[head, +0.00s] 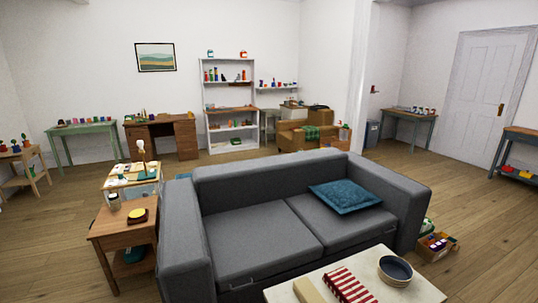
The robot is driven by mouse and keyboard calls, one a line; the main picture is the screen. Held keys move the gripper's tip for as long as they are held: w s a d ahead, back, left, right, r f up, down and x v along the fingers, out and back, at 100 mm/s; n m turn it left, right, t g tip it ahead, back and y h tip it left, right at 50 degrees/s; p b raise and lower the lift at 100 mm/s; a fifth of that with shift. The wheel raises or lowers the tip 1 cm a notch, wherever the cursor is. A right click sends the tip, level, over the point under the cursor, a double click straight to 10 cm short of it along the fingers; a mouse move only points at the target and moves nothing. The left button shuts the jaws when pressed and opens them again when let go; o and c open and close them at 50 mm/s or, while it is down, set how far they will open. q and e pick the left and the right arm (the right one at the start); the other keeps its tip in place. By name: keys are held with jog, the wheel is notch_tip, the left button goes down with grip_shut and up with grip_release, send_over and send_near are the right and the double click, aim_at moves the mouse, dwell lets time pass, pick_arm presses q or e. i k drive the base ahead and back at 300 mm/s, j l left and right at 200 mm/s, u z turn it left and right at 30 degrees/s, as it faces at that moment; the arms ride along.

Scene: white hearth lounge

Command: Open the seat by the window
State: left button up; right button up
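No window shows in the head view, and I see no seat beside one. A grey two-seat sofa (255,236) with a blue cushion (345,196) fills the middle foreground. Neither of my grippers is in view.
A pale low table (418,291) with a dark bowl (396,268) is at the bottom edge. A wooden side table (106,229) stands left of the sofa. A box of items (436,250) lies right of it. Wooden floor (490,215) is clear toward the white door (487,90).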

aim_at(248, 244)
jog(key=i+j+u, duration=0.3)
jog(key=i+j, duration=0.25)
jog(key=j, duration=0.15)
jog(key=i+j+u, duration=0.3)
jog(key=i+j, duration=0.25)
